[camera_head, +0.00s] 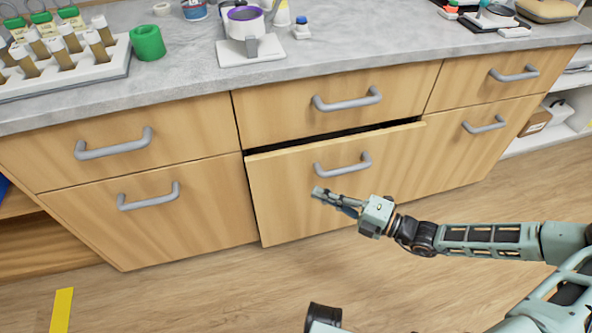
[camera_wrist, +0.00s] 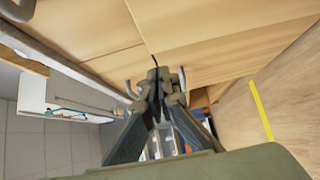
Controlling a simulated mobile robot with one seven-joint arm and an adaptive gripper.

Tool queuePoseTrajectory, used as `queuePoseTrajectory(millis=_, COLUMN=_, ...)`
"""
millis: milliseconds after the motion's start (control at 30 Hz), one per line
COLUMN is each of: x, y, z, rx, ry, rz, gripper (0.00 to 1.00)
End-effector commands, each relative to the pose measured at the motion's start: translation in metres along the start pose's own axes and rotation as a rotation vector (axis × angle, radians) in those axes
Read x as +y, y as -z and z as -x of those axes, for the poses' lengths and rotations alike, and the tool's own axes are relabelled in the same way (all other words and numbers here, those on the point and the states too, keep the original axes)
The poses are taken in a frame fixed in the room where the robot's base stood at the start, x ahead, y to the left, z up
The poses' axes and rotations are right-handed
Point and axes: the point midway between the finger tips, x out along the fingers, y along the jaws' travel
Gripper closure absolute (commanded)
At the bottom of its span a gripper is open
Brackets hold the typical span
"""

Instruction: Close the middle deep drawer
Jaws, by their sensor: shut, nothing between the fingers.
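The middle deep drawer (camera_head: 285,200) is the lower middle front of the wooden cabinet. It stands slightly open, with a dark gap along its top edge. Its grey handle (camera_head: 343,165) is near the top of the front. My gripper (camera_head: 316,192) is shut and empty, in front of this drawer and just below its handle in the head view. I cannot tell whether the fingertips touch the front. In the wrist view the shut fingers (camera_wrist: 158,76) point toward wooden fronts, and two handles show partly behind them.
The upper middle drawer (camera_head: 290,112) and the left lower drawer (camera_head: 155,215) are closed. A grey worktop (camera_head: 190,85) above carries a tube rack (camera_head: 85,70), a green cup (camera_head: 147,42) and instruments. A yellow floor strip (camera_head: 62,309) lies at lower left. The floor before the cabinet is clear.

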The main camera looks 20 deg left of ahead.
Motion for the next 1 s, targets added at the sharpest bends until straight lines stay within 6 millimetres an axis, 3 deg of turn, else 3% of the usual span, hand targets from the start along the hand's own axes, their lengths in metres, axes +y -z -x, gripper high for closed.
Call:
queuePoseTrajectory(millis=233, x=0.004, y=-0.002, z=-0.021, rx=-0.007, ry=-0.022, rz=-0.001, gripper=1.0)
queuePoseTrajectory(millis=633, x=0.004, y=-0.002, z=-0.104, rx=-0.006, ry=-0.021, rz=-0.002, gripper=1.0)
queuePoseTrajectory(millis=800, x=0.003, y=-0.022, z=-0.12, rx=-0.007, ry=-0.017, rz=0.002, gripper=1.0)
queuePoseTrajectory(millis=1000, x=0.005, y=-0.03, z=-0.128, rx=-0.007, ry=-0.016, rz=0.001, gripper=1.0)
